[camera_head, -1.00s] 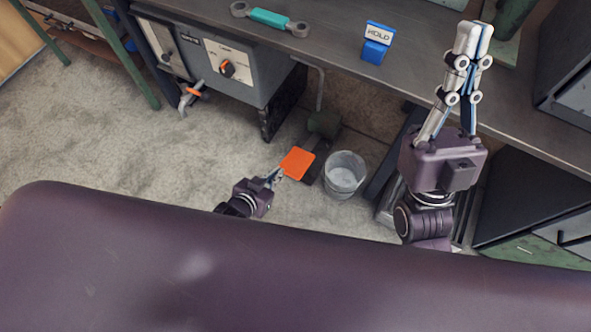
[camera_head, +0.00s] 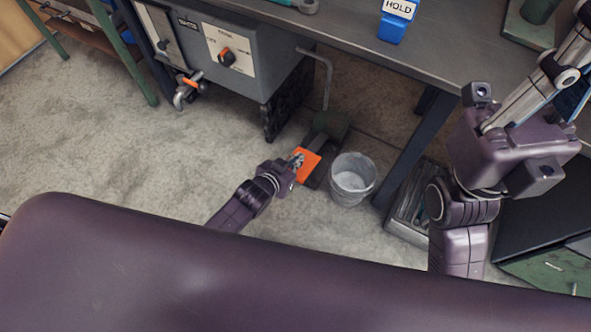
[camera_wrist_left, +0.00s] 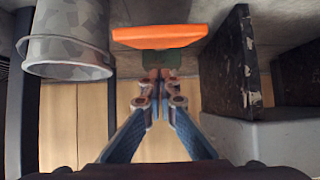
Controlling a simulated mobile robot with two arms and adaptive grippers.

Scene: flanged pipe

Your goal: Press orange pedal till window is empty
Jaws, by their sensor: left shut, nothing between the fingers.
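The orange pedal (camera_head: 309,166) is on the floor below the bench, in front of its green housing (camera_head: 331,124). My left gripper (camera_head: 296,160) is shut and empty, at the pedal's left side and partly over it in the head view. In the left wrist view, the shut fingertips (camera_wrist_left: 160,76) lie just below the orange pedal (camera_wrist_left: 158,36) in the picture; I cannot tell whether they touch it. My right gripper (camera_head: 568,75) is raised at the right, its tips cut off by the frame. I cannot pick out the window clearly.
A grey bucket (camera_head: 353,178) stands right of the pedal and also shows in the left wrist view (camera_wrist_left: 68,40). A grey machine box (camera_head: 222,50) with a dial hangs under the bench (camera_head: 450,47). A blue HOLD block (camera_head: 397,20) stands on top.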

